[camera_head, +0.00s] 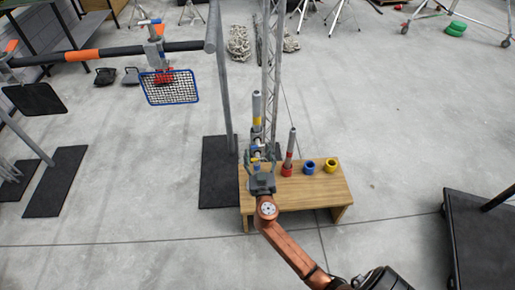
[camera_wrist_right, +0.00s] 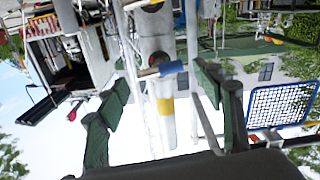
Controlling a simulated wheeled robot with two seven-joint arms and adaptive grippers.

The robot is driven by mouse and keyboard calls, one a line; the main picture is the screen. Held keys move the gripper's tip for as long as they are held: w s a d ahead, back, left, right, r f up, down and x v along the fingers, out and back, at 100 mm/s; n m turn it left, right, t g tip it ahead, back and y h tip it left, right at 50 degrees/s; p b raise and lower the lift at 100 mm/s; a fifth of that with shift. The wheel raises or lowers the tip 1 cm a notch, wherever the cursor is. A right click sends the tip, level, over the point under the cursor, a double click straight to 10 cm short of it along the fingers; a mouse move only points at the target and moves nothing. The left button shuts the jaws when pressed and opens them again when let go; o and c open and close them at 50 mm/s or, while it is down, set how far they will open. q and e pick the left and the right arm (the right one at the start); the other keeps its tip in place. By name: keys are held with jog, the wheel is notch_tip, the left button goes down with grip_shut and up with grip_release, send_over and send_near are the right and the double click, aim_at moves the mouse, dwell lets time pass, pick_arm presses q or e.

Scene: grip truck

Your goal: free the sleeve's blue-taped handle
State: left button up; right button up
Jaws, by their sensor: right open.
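A grey upright sleeve with a yellow band (camera_head: 257,119) stands beside the lattice mast in the head view; in the right wrist view its yellow band (camera_wrist_right: 165,107) lies beyond my fingers. A short handle with blue tape (camera_wrist_right: 170,68) sticks out across the sleeve in the wrist view. My right gripper (camera_head: 261,166) is at the sleeve's lower part, above the left end of the table. Its green fingers (camera_wrist_right: 163,80) are apart, with the handle showing between them. Contact with the handle cannot be told. My gripper partly hides the sleeve's lower part. My left gripper is out of view.
The wooden table (camera_head: 315,193) holds a red cup (camera_head: 287,170) with a grey, red-banded rod (camera_head: 291,144), a blue cup (camera_head: 309,167) and a yellow cup (camera_head: 330,166). A lattice mast (camera_head: 272,70) and grey post (camera_head: 223,85) rise close by.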

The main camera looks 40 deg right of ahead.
aim_at(258, 147)
jog(key=shift+x, duration=1.7)
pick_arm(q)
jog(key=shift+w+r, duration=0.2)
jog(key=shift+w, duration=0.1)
pick_arm(e)
jog(key=shift+f, duration=0.1)
jog(key=c, duration=1.2)
